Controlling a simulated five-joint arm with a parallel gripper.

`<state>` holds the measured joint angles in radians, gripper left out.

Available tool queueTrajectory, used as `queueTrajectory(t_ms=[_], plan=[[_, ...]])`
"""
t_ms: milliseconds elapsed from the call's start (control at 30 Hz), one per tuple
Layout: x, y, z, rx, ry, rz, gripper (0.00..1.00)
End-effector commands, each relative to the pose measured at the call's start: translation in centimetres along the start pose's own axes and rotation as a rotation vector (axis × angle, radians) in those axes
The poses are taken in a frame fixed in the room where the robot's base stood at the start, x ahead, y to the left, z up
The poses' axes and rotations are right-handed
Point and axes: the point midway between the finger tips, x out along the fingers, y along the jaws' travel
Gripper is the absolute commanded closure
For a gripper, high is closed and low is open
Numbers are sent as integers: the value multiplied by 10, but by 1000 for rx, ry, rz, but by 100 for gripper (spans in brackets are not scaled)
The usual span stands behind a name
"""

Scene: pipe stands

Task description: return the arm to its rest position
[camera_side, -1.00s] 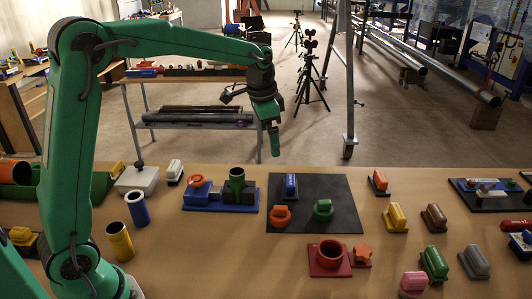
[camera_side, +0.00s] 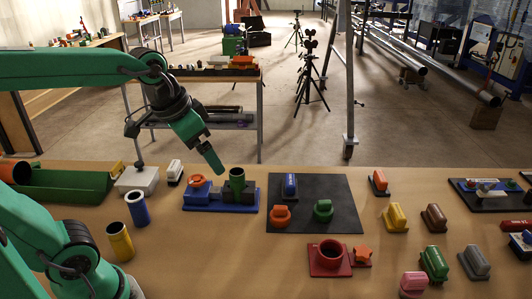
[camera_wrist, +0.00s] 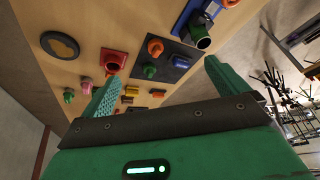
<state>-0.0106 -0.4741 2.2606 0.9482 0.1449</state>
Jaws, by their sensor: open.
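My gripper (camera_side: 217,168) hangs from my green arm, tilted down to the right in the side view. It appears just above and left of the green upright pipe (camera_side: 237,186) on the blue stand (camera_side: 222,207); its distance in depth is hard to tell. In the wrist view my gripper (camera_wrist: 162,70) has its two green fingers spread wide apart, with nothing between them being held.
A black mat (camera_side: 341,217) holds blue, orange and green pieces. A red stand (camera_side: 323,270), yellow pipe (camera_side: 120,243) and blue pipe (camera_side: 137,211) stand on the wooden table (camera_side: 200,262). Several coloured pieces fill the right side. A green trough (camera_side: 75,185) lies at left.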

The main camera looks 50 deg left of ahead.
Motion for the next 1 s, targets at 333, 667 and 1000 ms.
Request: queueTrajectory(t_ms=[333, 667, 1000], plan=[[-2, 10, 57, -109, 72, -2, 1], [0, 13, 70, -136, 85, -1, 1], [0, 12, 69, -135, 85, -1, 1]])
